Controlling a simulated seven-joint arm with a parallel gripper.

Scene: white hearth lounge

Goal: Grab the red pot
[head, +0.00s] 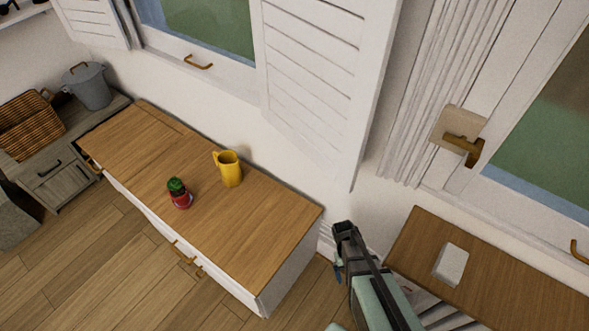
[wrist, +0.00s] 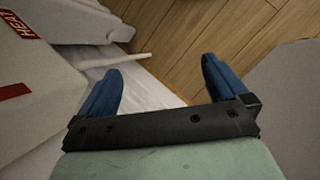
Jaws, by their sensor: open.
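The red pot (head: 181,201) holds a small green plant and stands upright on the wooden top of the white cabinet (head: 250,244) in the head view. My gripper (head: 340,255) is to the right of the cabinet, beyond its right end and well apart from the pot. In the wrist view my gripper (wrist: 165,82) shows two blue fingers spread wide with nothing between them. The pot does not show in the wrist view.
A yellow pitcher (head: 230,169) stands just right of the pot. A second wooden surface (head: 510,290) with a small white box (head: 451,264) is at the right. A wicker basket (head: 30,125) and grey bucket (head: 88,86) are far left. A shutter (head: 315,75) overhangs behind.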

